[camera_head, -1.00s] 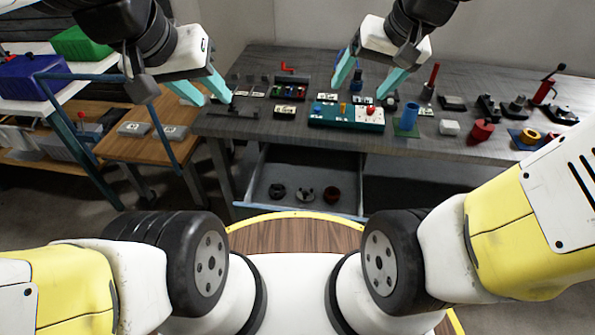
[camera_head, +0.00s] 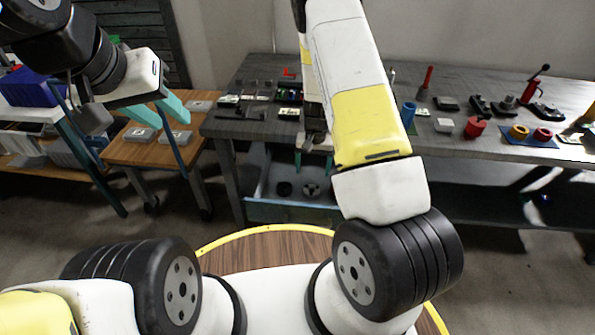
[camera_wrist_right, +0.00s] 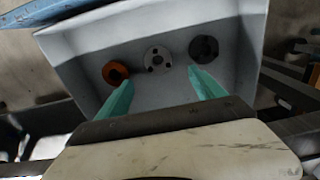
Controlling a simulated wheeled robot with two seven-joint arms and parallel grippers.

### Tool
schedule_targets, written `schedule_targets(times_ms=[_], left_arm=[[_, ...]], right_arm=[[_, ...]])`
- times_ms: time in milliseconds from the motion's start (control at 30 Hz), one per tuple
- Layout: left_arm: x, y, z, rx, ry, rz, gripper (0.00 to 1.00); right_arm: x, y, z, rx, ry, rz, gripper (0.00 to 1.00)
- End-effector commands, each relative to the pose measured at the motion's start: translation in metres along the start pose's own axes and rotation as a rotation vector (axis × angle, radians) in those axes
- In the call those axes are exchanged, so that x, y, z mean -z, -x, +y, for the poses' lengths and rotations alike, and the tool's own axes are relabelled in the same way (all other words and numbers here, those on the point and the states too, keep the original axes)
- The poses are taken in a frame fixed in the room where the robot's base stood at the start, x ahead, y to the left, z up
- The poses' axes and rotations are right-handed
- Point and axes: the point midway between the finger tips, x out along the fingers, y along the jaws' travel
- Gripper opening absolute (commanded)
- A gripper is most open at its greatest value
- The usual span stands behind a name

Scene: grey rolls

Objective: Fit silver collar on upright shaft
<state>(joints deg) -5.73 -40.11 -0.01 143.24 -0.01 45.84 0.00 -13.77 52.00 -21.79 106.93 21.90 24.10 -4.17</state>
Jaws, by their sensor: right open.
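The silver collar (camera_wrist_right: 157,59) lies flat in the open drawer, between an orange-brown ring (camera_wrist_right: 115,72) and a dark ring (camera_wrist_right: 203,48). It also shows small in the head view (camera_head: 311,190). My right gripper (camera_wrist_right: 160,84) is open and empty above the drawer. Its fingertips point towards the collar, one to each side of it in the picture, apart from it. The right gripper also shows in the head view (camera_head: 313,170). My left gripper (camera_head: 172,120) is open and empty, left of the workbench. A red upright rod (camera_head: 427,78) stands on the bench; I cannot tell whether it is the shaft.
The drawer (camera_head: 290,212) hangs open below the workbench (camera_head: 455,90), with walls around the rings. The bench carries a blue cylinder (camera_head: 408,114), a red part (camera_head: 473,127) and several black fixtures. A wooden side table (camera_head: 125,153) stands left. My right arm hides the bench's middle.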

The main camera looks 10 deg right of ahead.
Motion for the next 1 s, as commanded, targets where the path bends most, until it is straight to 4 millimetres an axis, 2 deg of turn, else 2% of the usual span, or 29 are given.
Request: schedule_targets(times_ms=[33,433,700,1000], left_arm=[[0.0,0.0,0.0,0.0,0.0,0.0,0.36],[0.0,0.0,0.0,0.0,0.0,0.0,0.36],[0.0,0.0,0.0,0.0,0.0,0.0,0.36],[0.0,0.0,0.0,0.0,0.0,0.0,0.36]], right_arm=[[0.0,-0.009,0.002,-0.01,-0.001,-0.003,0.79],[-0.002,-0.051,0.005,-0.02,-0.003,-0.007,0.79],[-0.004,-0.089,0.007,-0.019,-0.003,-0.006,0.79],[-0.004,-0.093,0.006,-0.018,-0.002,-0.005,0.79]])
